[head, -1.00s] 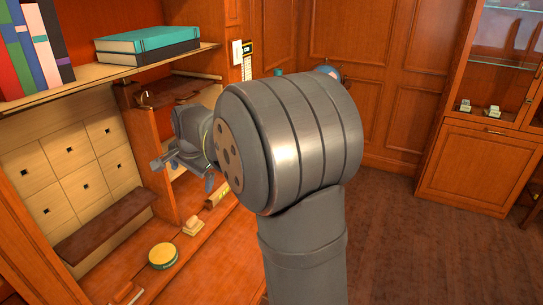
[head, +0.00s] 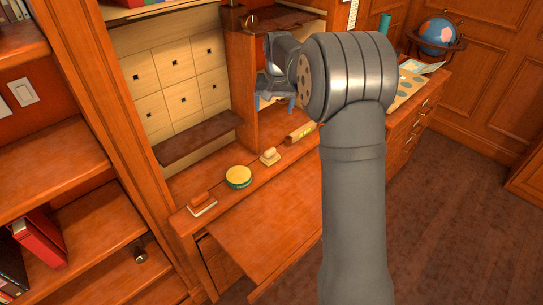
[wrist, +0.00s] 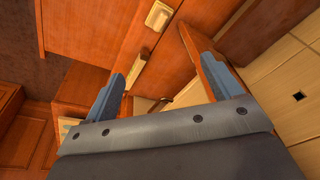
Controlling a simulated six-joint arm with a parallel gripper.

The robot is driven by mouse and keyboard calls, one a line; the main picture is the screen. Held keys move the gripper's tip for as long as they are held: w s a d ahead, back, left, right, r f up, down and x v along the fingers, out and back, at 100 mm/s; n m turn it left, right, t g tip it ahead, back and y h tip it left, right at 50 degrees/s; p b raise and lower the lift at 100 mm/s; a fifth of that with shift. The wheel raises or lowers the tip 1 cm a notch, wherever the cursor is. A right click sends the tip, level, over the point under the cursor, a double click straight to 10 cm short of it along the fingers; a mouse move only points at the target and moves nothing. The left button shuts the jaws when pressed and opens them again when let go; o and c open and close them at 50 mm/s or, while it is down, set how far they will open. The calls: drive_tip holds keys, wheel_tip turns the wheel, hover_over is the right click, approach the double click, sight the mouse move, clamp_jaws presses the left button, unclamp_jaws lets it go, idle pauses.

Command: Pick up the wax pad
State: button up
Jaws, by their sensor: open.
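A small cream block (head: 269,157) with a raised top, the likeliest wax pad, lies on the wooden desk ledge (head: 225,205). It also shows at the top of the wrist view (wrist: 158,15). A round yellow-topped green tin (head: 239,177) sits to its left. Farther left is a block with an orange-brown top and pale base (head: 202,203); I cannot tell for certain which one is the pad. My gripper (head: 275,103) is open and empty, above and behind the cream block, fingers down. In the wrist view the fingers (wrist: 163,68) stand apart with nothing between them.
A yellowish bar (head: 300,133) lies right of the cream block, close to my gripper. Drawer fronts (head: 170,95) and a dark brown ledge (head: 200,138) stand behind the tin. A wooden upright (head: 241,90) is beside my gripper. A globe (head: 438,35) stands far right.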

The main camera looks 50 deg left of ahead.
sight(270, 150)
drive_tip(key=a+f+n, duration=0.1)
drive_tip(key=f+n, duration=0.2)
drive_tip(key=f, duration=0.5)
drive_tip(key=w+a+f+n+h, duration=0.1)
drive_tip(key=a+f+n, duration=0.1)
drive_tip(key=f, duration=0.6)
drive_tip(key=w+a+f+n+g+h, duration=0.1)
drive_tip(key=f+n, duration=0.3)
drive_tip(key=f, duration=0.4)
drive_tip(key=shift+w+a, duration=0.15)
drive_tip(key=shift+a, duration=0.05)
drive_tip(key=c, duration=1.1)
